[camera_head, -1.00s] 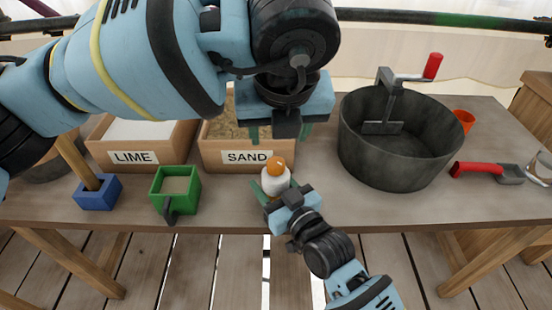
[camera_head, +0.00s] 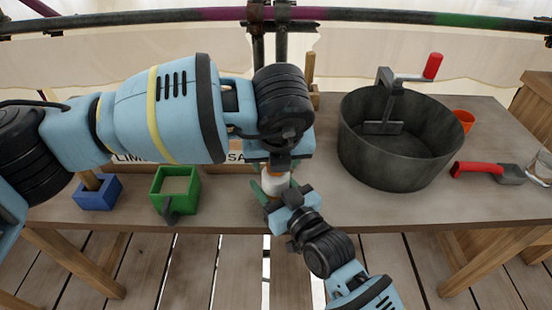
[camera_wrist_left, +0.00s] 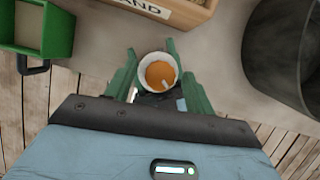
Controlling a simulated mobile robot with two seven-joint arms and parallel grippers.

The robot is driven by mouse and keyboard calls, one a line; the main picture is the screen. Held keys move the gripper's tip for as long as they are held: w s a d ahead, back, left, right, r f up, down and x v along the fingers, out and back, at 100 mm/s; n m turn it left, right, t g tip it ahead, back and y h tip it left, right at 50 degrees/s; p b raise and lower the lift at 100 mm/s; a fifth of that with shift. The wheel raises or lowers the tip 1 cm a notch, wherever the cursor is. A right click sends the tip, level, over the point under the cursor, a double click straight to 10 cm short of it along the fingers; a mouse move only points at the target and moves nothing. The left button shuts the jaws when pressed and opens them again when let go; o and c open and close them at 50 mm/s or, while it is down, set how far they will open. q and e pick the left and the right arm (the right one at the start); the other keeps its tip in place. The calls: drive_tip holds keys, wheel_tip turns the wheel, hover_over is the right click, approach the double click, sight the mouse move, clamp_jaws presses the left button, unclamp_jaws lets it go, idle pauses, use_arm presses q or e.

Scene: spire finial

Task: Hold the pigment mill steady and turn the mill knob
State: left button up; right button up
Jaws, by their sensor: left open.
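The pigment mill is a small white body (camera_head: 276,185) with an orange knob (camera_wrist_left: 159,74) on top. It stands upright near the table's front edge. My right gripper (camera_head: 275,188) reaches it from the front, with its green fingers on either side of the white body, and appears shut on it. My left gripper (camera_head: 277,166) is directly above the mill, pointing down, and hides the knob in the head view.
A large dark pot (camera_head: 400,140) with a red-handled crank stands close on the right. A green box (camera_head: 176,190) and a blue block (camera_head: 97,193) are at left. The sand box (camera_wrist_left: 170,8) is behind. A red-handled scoop (camera_head: 488,171) and orange cup (camera_head: 464,119) lie right.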

use_arm(q)
drive_tip(key=c, duration=1)
